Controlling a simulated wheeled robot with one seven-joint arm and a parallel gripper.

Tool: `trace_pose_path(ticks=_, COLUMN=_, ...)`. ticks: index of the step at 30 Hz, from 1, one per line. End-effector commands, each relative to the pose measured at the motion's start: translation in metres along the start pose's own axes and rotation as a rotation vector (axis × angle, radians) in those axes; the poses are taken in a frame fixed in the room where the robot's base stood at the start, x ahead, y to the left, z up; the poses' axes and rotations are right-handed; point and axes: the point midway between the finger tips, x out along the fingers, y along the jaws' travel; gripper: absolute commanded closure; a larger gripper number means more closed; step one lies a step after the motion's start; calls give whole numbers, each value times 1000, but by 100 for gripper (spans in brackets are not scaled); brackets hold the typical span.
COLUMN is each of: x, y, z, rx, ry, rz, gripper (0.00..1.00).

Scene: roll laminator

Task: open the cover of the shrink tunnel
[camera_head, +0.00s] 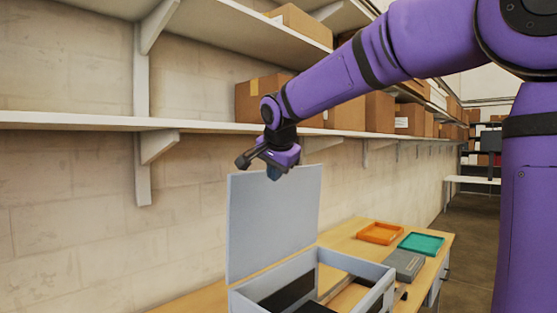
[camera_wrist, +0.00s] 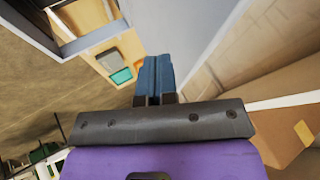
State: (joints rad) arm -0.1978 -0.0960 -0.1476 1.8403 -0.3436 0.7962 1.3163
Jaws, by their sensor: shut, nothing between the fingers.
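The shrink tunnel (camera_head: 368,269) is a light grey, box-like frame with dark openings, standing on the wooden bench. Its flat grey cover (camera_head: 268,225) stands raised, about upright, along the box's left side in the head view. The cover also shows in the wrist view (camera_wrist: 185,40) as a grey panel just beyond the fingers. My gripper (camera_head: 274,174) is at the cover's top edge and points down; its blue fingers (camera_wrist: 156,72) are shut with nothing between them. I cannot tell whether the fingers touch the cover.
On the bench (camera_head: 345,241) behind the tunnel are an orange tray (camera_head: 380,233), a green tray (camera_head: 421,243) and a grey box (camera_head: 404,264). A wall shelf (camera_head: 75,121) with cardboard boxes (camera_head: 379,111) runs close behind my gripper. Open floor lies right of the bench.

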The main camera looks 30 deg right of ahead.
Motion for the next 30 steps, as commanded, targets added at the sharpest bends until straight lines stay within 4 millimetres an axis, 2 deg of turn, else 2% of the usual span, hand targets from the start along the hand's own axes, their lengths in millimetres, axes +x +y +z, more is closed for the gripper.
trace_pose_path(ticks=1, x=2, y=-9, z=0, rx=-2, ry=0, rz=-3, gripper=100)
trace_pose_path(ticks=7, x=10, y=-26, z=-1, rx=0, ry=0, rz=-3, gripper=100)
trace_pose_path(ticks=23, x=14, y=-35, z=-1, rx=-1, ry=0, rz=-3, gripper=100)
trace_pose_path(ticks=30, x=28, y=-68, z=-2, rx=-1, ry=0, rz=-2, gripper=100)
